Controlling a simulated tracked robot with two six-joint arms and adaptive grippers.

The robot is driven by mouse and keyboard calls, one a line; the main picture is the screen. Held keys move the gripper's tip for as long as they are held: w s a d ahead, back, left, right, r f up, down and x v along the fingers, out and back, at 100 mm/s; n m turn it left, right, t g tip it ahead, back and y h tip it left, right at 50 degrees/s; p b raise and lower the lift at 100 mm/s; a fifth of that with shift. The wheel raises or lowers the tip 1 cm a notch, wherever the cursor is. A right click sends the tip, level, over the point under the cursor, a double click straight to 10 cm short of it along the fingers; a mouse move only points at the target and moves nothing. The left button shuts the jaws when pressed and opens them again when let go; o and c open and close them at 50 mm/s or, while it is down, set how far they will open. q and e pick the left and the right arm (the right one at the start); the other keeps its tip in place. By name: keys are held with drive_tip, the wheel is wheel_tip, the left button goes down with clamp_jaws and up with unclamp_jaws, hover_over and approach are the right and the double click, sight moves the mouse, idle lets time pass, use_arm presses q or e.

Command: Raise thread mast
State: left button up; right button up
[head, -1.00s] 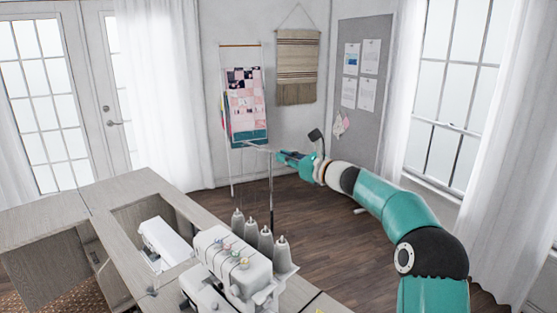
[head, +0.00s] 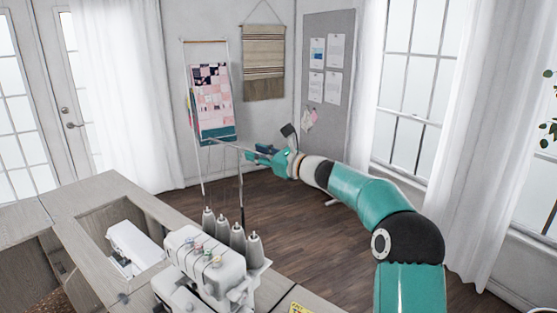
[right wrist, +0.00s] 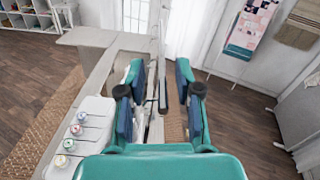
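The thread mast (head: 241,190) is a thin dark post rising behind the white serger (head: 208,262), with a thin crossbar (head: 224,143) at its top. Several grey thread cones (head: 223,230) stand around its foot. My right gripper (head: 250,152) is at the upper end of the post, just under crossbar height. In the right wrist view, its two blue-padded fingers (right wrist: 162,98) are apart. The mast (right wrist: 163,60) shows between them with a gap on each side, and I see no clear contact. My left gripper is not in view.
The serger stands on a wooden cabinet (head: 95,190) with a recess holding another white machine (head: 135,242). A quilt rack (head: 212,105) and pinboard (head: 325,75) stand by the back wall. The floor (head: 300,215) beyond the cabinet is clear.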

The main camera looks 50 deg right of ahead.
drive_tip(key=s, duration=1)
drive_tip(key=shift+d, duration=0.45)
